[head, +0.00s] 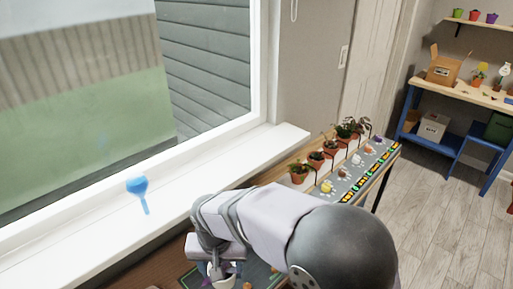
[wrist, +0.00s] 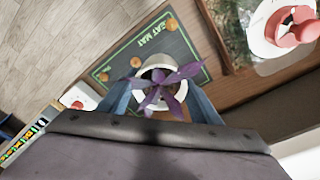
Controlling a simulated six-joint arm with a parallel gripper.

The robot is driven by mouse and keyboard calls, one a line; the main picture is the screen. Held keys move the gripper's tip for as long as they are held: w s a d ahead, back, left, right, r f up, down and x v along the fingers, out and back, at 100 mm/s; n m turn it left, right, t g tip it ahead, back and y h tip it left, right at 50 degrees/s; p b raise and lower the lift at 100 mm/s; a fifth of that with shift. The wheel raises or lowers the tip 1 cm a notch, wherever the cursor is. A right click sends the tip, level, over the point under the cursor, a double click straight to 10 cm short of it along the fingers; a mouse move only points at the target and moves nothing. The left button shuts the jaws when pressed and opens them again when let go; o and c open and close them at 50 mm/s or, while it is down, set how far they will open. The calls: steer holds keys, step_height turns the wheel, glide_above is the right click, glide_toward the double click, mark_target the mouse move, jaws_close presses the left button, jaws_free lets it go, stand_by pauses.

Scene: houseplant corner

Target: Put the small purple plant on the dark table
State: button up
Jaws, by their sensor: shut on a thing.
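The small purple plant (wrist: 158,92) stands in a white pot (wrist: 146,74) in the wrist view, seen from above. My gripper (wrist: 160,97) has one finger on each side of the pot and is shut on it. The pot is over or on a dark green mat (wrist: 119,66); I cannot tell whether it touches. In the head view the plant (head: 232,270) and pot show only partly at the bottom edge, below my gripper (head: 217,272). The dark table (head: 140,267) shows as a brown strip below the sill.
Several orange pieces lie on the mat, one at its corner (wrist: 171,24). A red and white object (wrist: 293,28) and a planted box (wrist: 232,35) are at the right. Potted plants (head: 331,147) line a bench further back.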

steer(key=n, duration=0.3)
steer(key=shift+a+f, duration=0.25)
steer(key=shift+a, duration=0.15)
steer(key=shift+a+f+n+y, duration=0.2)
steer(key=shift+f+n+y, duration=0.15)
steer(key=shift+n, duration=0.75)
steer(key=shift+d+f+n, duration=0.1)
steer(key=shift+f+n, duration=0.05)
steer(key=shift+n, duration=0.25)
steer(key=w+d+r+m+p, duration=0.1)
steer(key=w+d+m+p, duration=0.1)
steer(key=d, duration=1)
steer(key=w+d+r+m+p, duration=0.1)
steer(key=d+m+p, duration=0.3)
steer(key=d, duration=0.8)
steer(key=shift+w+d+p, duration=0.35)
steer(key=shift+w, duration=0.15)
